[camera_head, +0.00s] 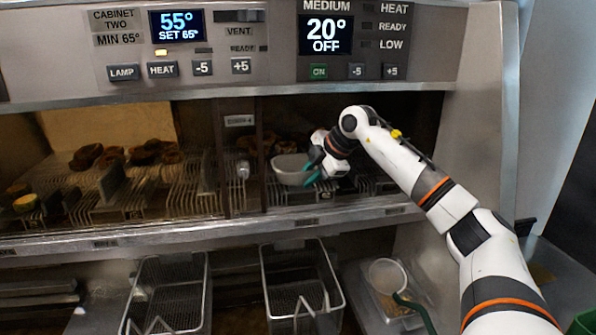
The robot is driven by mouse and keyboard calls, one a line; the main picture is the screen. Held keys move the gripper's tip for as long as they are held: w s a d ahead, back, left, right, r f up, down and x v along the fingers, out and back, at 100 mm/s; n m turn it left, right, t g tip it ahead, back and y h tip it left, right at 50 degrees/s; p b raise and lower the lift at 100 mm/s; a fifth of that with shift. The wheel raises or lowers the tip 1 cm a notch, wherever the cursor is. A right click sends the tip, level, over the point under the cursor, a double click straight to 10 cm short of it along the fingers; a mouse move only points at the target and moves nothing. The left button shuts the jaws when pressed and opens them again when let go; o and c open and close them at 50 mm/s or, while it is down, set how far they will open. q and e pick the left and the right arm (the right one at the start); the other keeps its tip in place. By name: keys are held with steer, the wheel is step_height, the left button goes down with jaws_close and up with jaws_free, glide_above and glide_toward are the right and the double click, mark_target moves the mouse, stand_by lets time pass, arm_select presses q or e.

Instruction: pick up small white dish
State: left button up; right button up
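The small white dish (291,170) is a shallow, pale bowl in the right bay of the heated cabinet, at the front of the wire rack. My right gripper (313,168) reaches in from the right, at the dish's right edge. Its two teal fingertips are spread apart, one higher and one lower, with the dish's right end at the gap between them. I cannot tell whether they touch the dish. My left gripper is out of view.
A divider post (243,170) stands left of the dish. Brown food pieces lie on the left rack (150,190). The cabinet's front ledge (180,234) runs below, and the control panel (270,45) overhangs above. Two wire baskets (168,290) (300,285) and a round strainer (387,277) are underneath.

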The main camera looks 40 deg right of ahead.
steer(key=shift+f, duration=0.25)
jaws_close()
